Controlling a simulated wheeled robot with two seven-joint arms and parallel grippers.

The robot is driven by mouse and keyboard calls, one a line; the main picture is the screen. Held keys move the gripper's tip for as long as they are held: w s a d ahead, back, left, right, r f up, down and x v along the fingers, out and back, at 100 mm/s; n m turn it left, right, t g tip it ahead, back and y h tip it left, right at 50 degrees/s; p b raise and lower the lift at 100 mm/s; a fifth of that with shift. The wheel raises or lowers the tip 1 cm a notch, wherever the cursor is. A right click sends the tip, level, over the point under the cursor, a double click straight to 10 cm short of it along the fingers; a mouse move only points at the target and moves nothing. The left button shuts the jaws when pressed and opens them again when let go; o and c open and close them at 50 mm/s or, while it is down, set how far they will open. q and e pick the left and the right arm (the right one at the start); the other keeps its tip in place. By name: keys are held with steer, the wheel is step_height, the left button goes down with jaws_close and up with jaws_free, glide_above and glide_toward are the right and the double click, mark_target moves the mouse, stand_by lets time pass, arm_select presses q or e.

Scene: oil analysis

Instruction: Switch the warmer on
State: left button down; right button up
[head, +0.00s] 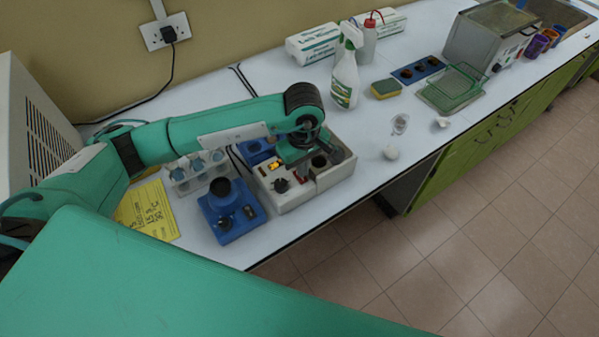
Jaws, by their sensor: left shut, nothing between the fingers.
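The warmer (318,187) is a beige box on the white bench, with dark round openings and a dark knob (281,185) on its top. A small orange, lit-looking part, likely the switch (274,166), shows near its back left. My left gripper (300,158) is over the warmer's top, just right of the orange part, pointing down. Its fingers are shut and empty. The arm hides part of the warmer's back, and I cannot tell whether the fingertips touch it. My right gripper is out of view.
A blue block (228,222) with a dark cup stands left of the warmer, beside a rack of vials (190,178) and a yellow note (150,212). A spray bottle (346,82), a sponge (385,89) and small white cups stand to the right. The bench's front edge is close.

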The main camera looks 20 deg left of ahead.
mark_target(303, 180)
arm_select(q)
step_height(303, 180, up, 5)
steer(key=shift+r+p, duration=0.1)
steer(key=shift+p, duration=0.5)
steer(key=shift+s+d, duration=0.1)
stand_by(0.4)
